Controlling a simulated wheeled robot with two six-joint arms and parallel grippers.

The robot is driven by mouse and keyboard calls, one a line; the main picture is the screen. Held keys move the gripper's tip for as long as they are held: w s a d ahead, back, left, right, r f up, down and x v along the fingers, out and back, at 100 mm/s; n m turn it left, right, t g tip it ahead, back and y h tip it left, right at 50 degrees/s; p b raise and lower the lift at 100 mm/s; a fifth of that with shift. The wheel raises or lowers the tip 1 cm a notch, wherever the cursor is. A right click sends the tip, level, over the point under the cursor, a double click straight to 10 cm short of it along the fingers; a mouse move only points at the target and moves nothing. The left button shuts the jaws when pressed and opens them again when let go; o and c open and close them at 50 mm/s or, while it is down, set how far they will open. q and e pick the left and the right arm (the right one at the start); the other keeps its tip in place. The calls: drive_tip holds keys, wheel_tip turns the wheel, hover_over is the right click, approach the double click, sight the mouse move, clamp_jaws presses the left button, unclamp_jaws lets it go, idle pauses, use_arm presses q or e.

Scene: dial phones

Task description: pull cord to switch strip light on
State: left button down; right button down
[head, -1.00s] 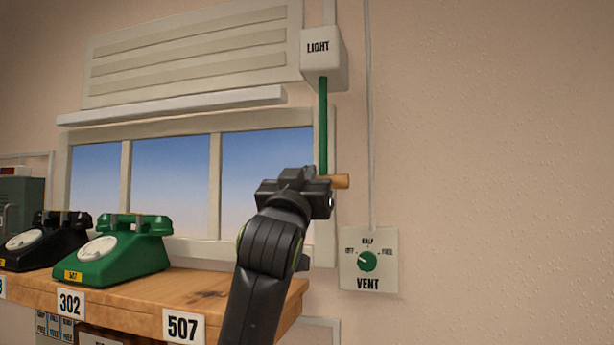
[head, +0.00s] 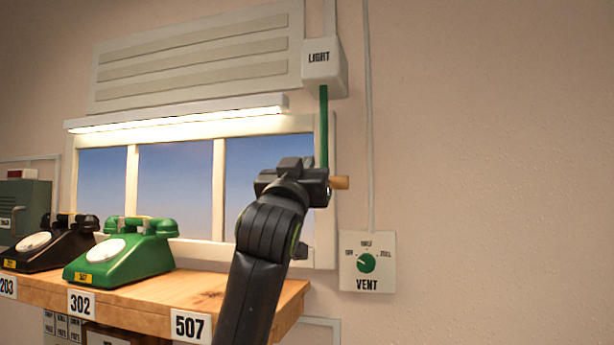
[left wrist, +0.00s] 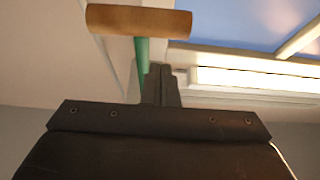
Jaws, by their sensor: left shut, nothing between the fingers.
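The strip light (head: 180,114) above the window glows; its lit tube (left wrist: 255,80) also shows in the left wrist view. A white box marked LIGHT (head: 323,68) hangs on the wall at its right, with a green cord (head: 323,128) running down from it. A wooden toggle (head: 340,183) is at the cord's lower end, and it lies crosswise in the left wrist view (left wrist: 138,20). My left gripper (head: 322,182) is shut and empty, close beside the toggle and cord; whether they touch I cannot tell. My right gripper is not in view.
A wooden shelf (head: 205,291) below the window holds a green dial phone (head: 120,255) and a black one (head: 45,250). A VENT dial panel (head: 367,262) is on the wall below right of the gripper. The wall further right is bare.

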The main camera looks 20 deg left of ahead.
use_arm(q)
drive_tip(key=b+v, duration=0.5)
drive_tip(key=v, duration=0.4)
drive_tip(key=shift+w+f, duration=0.15)
drive_tip(key=shift+f, duration=0.1)
